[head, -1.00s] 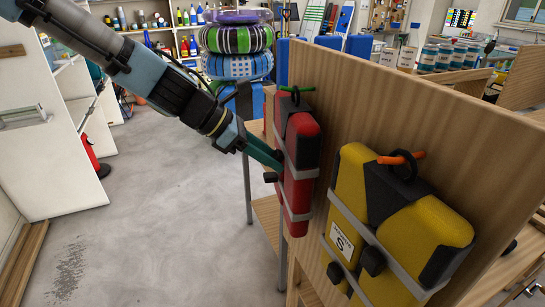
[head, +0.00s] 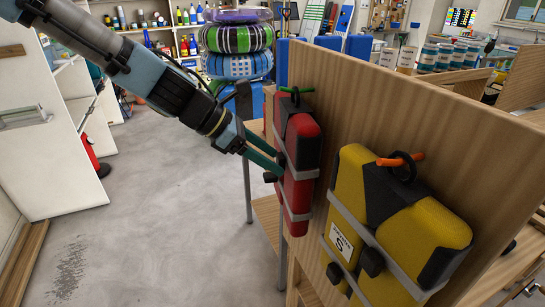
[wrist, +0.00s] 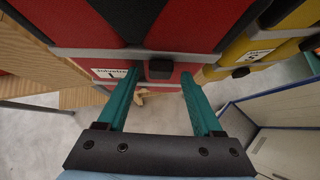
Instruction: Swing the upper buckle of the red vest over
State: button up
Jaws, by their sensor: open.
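The red vest (head: 303,140) hangs on the wooden panel, with grey straps across its front. In the wrist view its red and black front (wrist: 180,25) fills the top. A dark buckle (head: 281,159) shows at the upper strap, close to my fingertips; another dark buckle (head: 270,177) sits lower, just below the fingers. My gripper (head: 279,164) is open at the vest's front left. In the wrist view a black buckle (wrist: 160,69) lies on the strap between the spread fingertips of my gripper (wrist: 160,80), with gaps on both sides.
A yellow vest (head: 432,235) with straps and buckles hangs to the right on the same wooden panel (head: 400,110). A wooden shelf stands behind the red vest. Stacked swim rings (head: 237,45) stand behind. The grey floor (head: 170,220) at left is clear.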

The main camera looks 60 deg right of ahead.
jog(key=p+v, duration=0.4)
jog(key=v, duration=0.2)
jog(key=shift+w+a+r, duration=0.15)
jog(key=shift+w+r, duration=0.05)
dwell(0.5)
jog(key=w+a+f+m+t+y+b, duration=0.1)
jog(key=w+a+f+m+t, duration=0.2)
jog(key=w+a, duration=0.6)
jog(key=w+a+f+m+t+y+b, duration=0.15)
jog(key=w+a+f, duration=0.25)
jog(key=w+a, duration=0.55)
jog(key=w+a+m+t+y+b, duration=0.1)
jog(key=w+a+m+t+y, duration=0.1)
jog(key=a, duration=1.2)
jog(key=w+a+m+t+y+b, duration=0.1)
jog(key=w+a+m+t, duration=0.1)
jog(key=a, duration=1.2)
jog(key=shift+w+a+r+m+y, duration=0.25)
jog(key=shift+w+a+m+y, duration=0.05)
jog(key=shift+a+m+y, duration=0.05)
